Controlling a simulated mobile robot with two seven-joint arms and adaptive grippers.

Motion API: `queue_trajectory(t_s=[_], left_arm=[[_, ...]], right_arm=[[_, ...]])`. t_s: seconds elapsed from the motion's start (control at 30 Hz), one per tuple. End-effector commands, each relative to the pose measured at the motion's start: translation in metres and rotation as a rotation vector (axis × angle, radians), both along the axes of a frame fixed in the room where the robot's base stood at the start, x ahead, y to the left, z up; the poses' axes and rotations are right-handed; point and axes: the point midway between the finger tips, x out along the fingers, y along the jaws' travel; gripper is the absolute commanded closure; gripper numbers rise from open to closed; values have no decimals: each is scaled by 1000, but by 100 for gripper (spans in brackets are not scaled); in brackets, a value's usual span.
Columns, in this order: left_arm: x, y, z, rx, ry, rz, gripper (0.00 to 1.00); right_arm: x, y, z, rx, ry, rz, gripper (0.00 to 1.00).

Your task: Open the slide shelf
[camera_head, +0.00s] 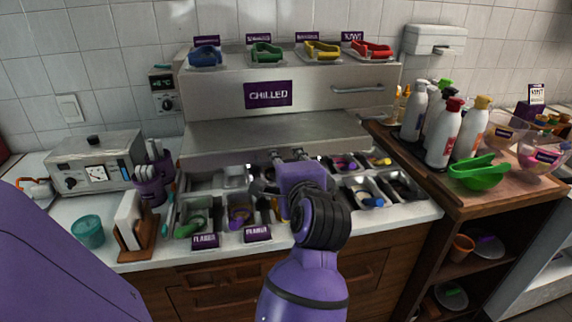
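The slide shelf (265,132) is a flat grey steel panel below the CHILLED sign. It lies over the back part of the topping bins, with its front edge facing me.
Topping bins with scoops, such as the one with a green scoop (192,225), line the counter front. Left stand a toaster-like appliance (98,165), a wooden holder (137,232) and a teal cup (88,231). Right, bottles (443,135) and a green bowl (478,172) crowd a wooden stand.

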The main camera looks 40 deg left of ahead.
Motion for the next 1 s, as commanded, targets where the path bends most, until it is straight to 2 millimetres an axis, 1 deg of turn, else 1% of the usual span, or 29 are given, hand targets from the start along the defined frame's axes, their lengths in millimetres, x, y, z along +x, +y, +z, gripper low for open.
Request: queue_trajectory(t_s=[0.17, 0.27, 0.6, 0.7, 0.87, 1.0], left_arm=[[-2, -3, 1, 0, -2, -1, 74], [-8, -12, 3, -1, -1, -3, 74], [-54, -64, 17, -5, 1, -2, 74], [-64, -76, 21, -1, 2, -2, 74], [-74, -87, 24, 0, 1, -1, 74], [-76, -89, 26, 1, 0, 1, 74]], right_arm=[[-1, -1, 0, -1, 2, 1, 100], [-1, -1, 0, -1, 2, 1, 100], [-1, -1, 0, -1, 2, 1, 100], [-1, 0, 0, -1, 2, 1, 100], [-1, 0, 0, -1, 2, 1, 100], [-1, 0, 0, -1, 1, 1, 100]])
